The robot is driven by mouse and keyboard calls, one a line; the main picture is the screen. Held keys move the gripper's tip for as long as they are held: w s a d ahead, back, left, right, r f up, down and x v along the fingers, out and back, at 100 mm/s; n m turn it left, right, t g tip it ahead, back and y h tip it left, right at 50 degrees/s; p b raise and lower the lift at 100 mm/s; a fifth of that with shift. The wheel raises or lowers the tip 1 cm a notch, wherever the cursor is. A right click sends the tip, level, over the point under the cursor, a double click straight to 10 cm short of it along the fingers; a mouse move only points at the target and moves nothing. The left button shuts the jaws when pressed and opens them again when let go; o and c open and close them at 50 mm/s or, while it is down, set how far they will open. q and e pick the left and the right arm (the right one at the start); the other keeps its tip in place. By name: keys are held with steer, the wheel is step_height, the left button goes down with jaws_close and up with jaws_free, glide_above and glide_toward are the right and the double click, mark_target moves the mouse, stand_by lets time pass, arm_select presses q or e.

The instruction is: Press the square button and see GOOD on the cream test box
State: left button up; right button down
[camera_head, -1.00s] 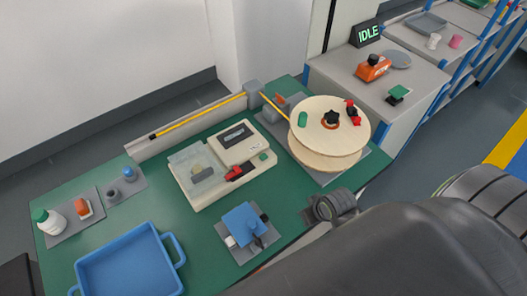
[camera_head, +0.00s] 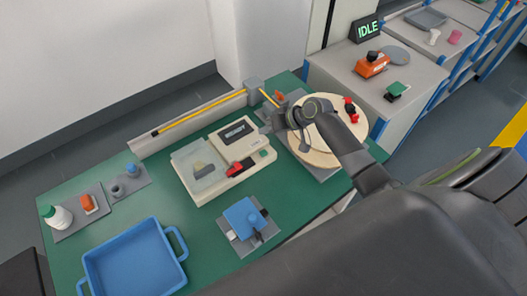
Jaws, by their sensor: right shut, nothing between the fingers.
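The cream test box (camera_head: 212,186) stands on the green bench mat, left of the wooden reel. Its dark display (camera_head: 236,132) is on the upper right part; its text is too small to read. A small green square button (camera_head: 264,153) is on the box's right side. A red and black part (camera_head: 239,168) sits at the box's front, beside a clear cover (camera_head: 196,165). My right gripper (camera_head: 271,126) is shut and empty, above and just beyond the button, between box and reel. It looks clear of the button. My left gripper is out of view.
The wooden reel (camera_head: 330,116) is partly hidden by my right arm. A yellow cable (camera_head: 200,112) runs along the back rail. A blue tray (camera_head: 135,262), a blue fixture (camera_head: 242,216) and a white bottle (camera_head: 58,216) stand on the mat. A sign (camera_head: 367,28) reads IDLE.

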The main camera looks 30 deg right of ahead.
steer(key=shift+f, duration=0.1)
steer(key=b, duration=0.7)
glide_above(262, 153)
steer(key=d, duration=0.1)
steer(key=f, duration=0.5)
steer(key=s+f, duration=0.1)
steer(key=f, duration=0.1)
steer(key=shift+d+f, duration=0.15)
steer(key=shift+f, duration=0.25)
steer(key=shift+f+b, duration=0.45)
steer(key=shift+f, duration=0.15)
stand_by(0.5)
steer(key=shift+f, duration=0.25)
steer(key=shift+s+f+b, duration=0.15)
steer(key=shift+f+b, duration=0.55)
steer(key=shift+f, duration=0.05)
stand_by(0.5)
steer(key=shift+r, duration=0.1)
stand_by(0.4)
